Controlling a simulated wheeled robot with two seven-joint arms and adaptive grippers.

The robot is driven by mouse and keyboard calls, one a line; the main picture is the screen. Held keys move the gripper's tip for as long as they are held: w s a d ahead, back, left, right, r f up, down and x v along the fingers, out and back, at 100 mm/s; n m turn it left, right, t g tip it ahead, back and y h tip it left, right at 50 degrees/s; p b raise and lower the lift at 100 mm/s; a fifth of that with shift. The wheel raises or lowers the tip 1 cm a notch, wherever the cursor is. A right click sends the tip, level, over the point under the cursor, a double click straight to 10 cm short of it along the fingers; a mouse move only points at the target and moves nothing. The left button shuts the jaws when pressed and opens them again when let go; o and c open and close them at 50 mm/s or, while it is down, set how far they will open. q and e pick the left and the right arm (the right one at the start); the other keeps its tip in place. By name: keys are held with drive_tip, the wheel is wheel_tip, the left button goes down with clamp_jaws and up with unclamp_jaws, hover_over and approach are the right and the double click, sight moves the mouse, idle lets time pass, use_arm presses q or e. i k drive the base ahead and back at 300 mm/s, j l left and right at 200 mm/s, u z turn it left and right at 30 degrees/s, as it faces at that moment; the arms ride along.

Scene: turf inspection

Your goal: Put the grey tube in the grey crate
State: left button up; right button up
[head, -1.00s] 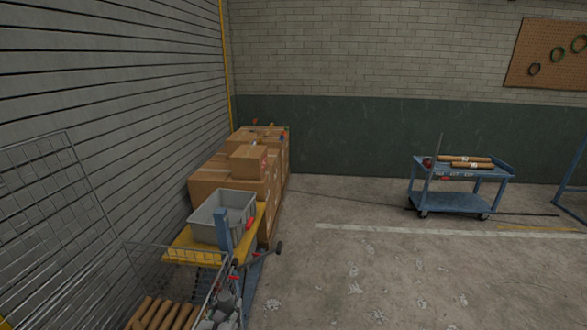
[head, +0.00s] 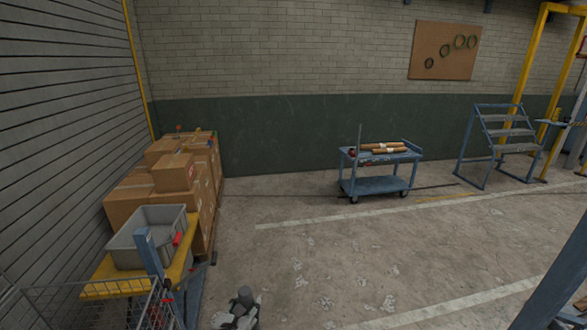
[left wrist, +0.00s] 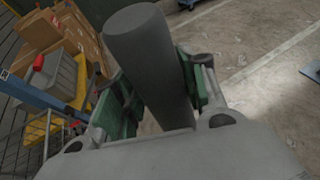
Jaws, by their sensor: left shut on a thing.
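The grey tube (left wrist: 148,55) is a plain dark grey cylinder, large in the left wrist view. My left gripper (left wrist: 160,92) is shut on it, with a green-padded finger on each side. In the head view my left gripper (head: 238,308) shows only at the bottom edge, and a short grey piece there looks like the tube's end. The grey crate (head: 124,246) stands on a yellow surface at the left, to the left of and beyond the gripper. It also shows at the left of the left wrist view (left wrist: 62,78). My right gripper is out of view.
A blue post (head: 150,258) with a red part stands right in front of the crate. A wire cage (head: 95,305) is at the lower left. Cardboard boxes (head: 172,175) are stacked behind the crate. A blue cart (head: 380,184) holds brown tubes. The floor between is clear.

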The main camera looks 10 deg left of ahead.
sight(154, 235)
drive_tip(key=i+l+z, duration=0.1)
drive_tip(key=z, duration=0.3)
drive_tip(key=i, duration=0.25)
drive_tip(key=i+u, duration=0.4)
drive_tip(key=i+j+u, duration=0.15)
drive_tip(key=i+u, duration=0.25)
drive_tip(key=i, duration=0.35)
drive_tip(key=i+l+u, duration=0.2)
drive_tip(key=i, duration=1.15)
drive_tip(key=i+j, duration=0.1)
drive_tip(key=i, duration=1.25)
drive_tip(key=j+u, duration=0.05)
